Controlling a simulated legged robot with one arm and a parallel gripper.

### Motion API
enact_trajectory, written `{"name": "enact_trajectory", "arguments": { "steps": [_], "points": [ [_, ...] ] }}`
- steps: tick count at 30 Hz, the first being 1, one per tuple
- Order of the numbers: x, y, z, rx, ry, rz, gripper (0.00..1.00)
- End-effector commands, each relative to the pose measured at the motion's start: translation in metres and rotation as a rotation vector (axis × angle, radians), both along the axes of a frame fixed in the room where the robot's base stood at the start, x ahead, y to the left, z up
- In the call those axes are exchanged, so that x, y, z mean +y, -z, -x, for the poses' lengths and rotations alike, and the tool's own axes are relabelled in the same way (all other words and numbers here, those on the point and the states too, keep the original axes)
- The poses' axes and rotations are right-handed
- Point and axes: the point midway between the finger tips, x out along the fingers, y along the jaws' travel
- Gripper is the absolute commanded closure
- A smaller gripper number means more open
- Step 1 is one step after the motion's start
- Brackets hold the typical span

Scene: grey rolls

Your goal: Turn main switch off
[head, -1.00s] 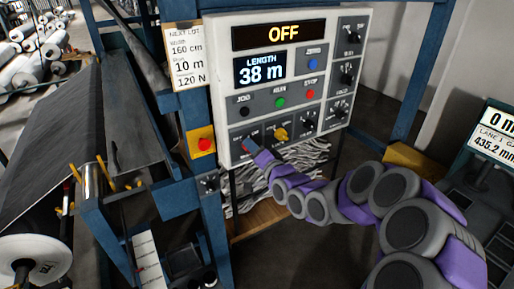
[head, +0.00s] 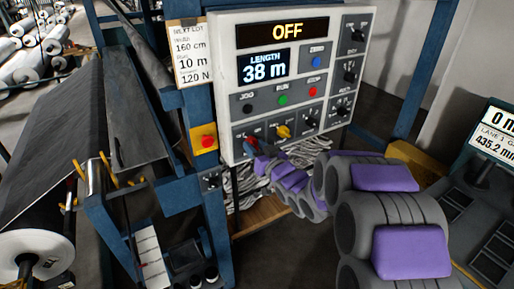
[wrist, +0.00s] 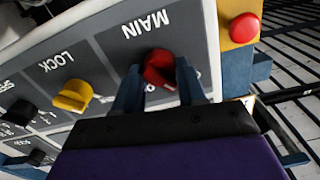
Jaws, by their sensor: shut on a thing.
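The control panel (head: 330,25) is a pale box with a dark display reading OFF and a screen reading LENGTH 38 m. The red main switch knob (wrist: 158,66) sits under the label MAIN, which appears upside down in the wrist view. My gripper (wrist: 155,82) has its two blue-grey fingers on either side of this knob and is shut on it. In the head view my gripper (head: 252,147) is at the panel's lower left corner and mostly covers the knob. The knob's exact pointer position is partly hidden by the fingers.
A yellow lock knob (wrist: 72,95) is beside the main switch, and it also shows in the head view (head: 283,131). A red button on a yellow plate (head: 207,141) is on the blue post to the left. Dark fabric (head: 60,130) runs at far left.

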Motion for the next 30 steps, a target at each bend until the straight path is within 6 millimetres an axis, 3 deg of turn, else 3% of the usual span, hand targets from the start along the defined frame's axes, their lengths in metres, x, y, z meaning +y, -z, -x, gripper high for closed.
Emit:
{"name": "enact_trajectory", "arguments": {
  "steps": [9,26,27,30],
  "points": [
    [-0.0006,0.0052,0.0009,-0.064,-0.003,0.115,0.90],
    [-0.0025,0.0039,0.0006,-0.082,-0.001,0.138,0.90],
    [-0.0025,0.0038,0.0004,-0.083,-0.001,0.137,0.59],
    [-0.0026,0.0029,0.0003,-0.085,-0.001,0.136,0.49]
  ]
}}
